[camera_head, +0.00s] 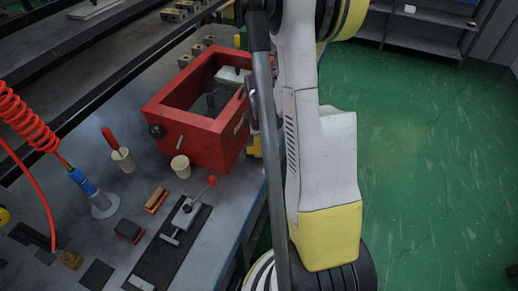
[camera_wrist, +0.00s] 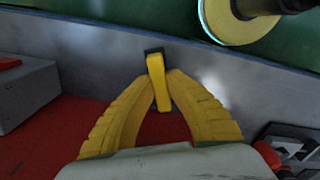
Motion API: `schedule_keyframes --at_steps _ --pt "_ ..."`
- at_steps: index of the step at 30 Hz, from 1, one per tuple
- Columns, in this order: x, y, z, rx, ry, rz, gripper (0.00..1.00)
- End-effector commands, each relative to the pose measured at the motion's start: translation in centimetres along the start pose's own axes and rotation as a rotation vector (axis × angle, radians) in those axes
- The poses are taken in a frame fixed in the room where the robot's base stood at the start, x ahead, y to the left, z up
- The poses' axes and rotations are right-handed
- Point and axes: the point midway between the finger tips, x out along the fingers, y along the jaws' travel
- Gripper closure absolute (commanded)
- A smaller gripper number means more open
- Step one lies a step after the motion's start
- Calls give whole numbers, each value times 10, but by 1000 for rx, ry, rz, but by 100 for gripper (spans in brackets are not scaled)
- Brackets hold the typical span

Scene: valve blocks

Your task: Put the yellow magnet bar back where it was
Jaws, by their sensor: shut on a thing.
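In the wrist view my gripper (camera_wrist: 159,85) has its two yellow ribbed fingers closed on the yellow magnet bar (camera_wrist: 158,82). The bar stands up between the fingertips, with a dark cap at its top end. A red surface lies below the fingers, and a grey metal surface is behind the bar. I cannot tell whether the bar touches that surface. In the head view my arm hides most of the gripper. Small yellow parts show beside the red box (camera_head: 205,140), but I cannot tell what they are.
The open-topped red box stands on the grey bench (camera_head: 215,225). A cream cup (camera_head: 181,167), a red-handled tool in another cup (camera_head: 119,152), a brush (camera_head: 156,200) and a clamp on a black mat (camera_head: 187,213) are near it. Green floor (camera_head: 420,150) is open to the right.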

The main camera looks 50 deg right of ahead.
Motion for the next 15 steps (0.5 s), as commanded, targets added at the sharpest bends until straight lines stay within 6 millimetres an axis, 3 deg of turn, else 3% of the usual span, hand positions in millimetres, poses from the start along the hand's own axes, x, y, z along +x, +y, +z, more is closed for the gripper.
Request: schedule_keyframes --at_steps 2,3,4,15 --pt "4 0 0 0 0 0 100" --pt "3 0 0 0 0 0 76" --pt "3 0 0 0 0 0 67" --pt "-2 0 0 0 0 0 67"
